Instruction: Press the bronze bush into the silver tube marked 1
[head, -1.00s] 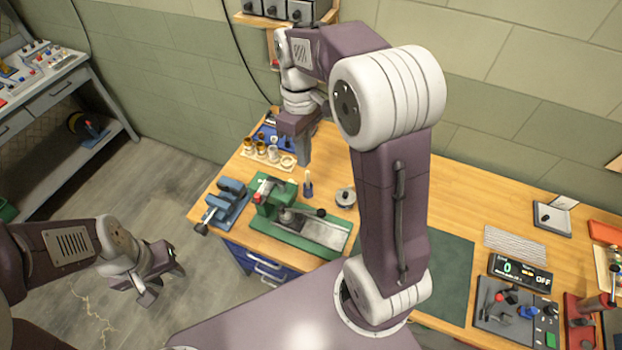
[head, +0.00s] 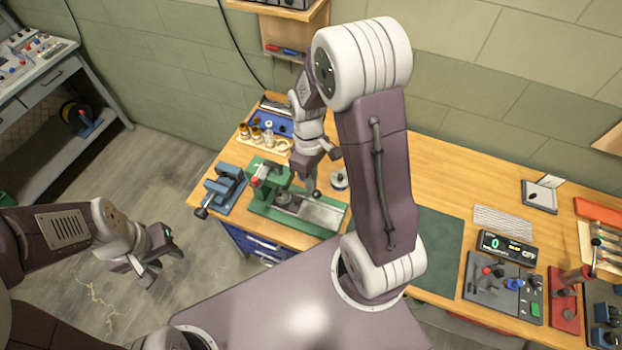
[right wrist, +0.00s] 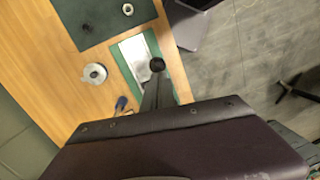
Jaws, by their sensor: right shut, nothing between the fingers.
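My right gripper (head: 308,180) is shut and empty above the green press (head: 268,208). In the right wrist view its fingers (right wrist: 158,90) end right by a black lever knob (right wrist: 157,64); I cannot tell whether they touch it. The knob also shows in the head view (head: 316,194). Bronze-coloured bushes (head: 256,134) stand in a tray at the back left of the bench; I cannot tell which is the task's. No tube marked 1 can be read; a small silver ring-shaped piece (right wrist: 127,9) lies on the dark mat. My left gripper (head: 163,267) is open and empty over the floor.
A blue vice (head: 226,188) stands left of the press. The dark green mat (head: 440,255) is partly hidden by my arm. A control panel (head: 503,285) stands to the right.

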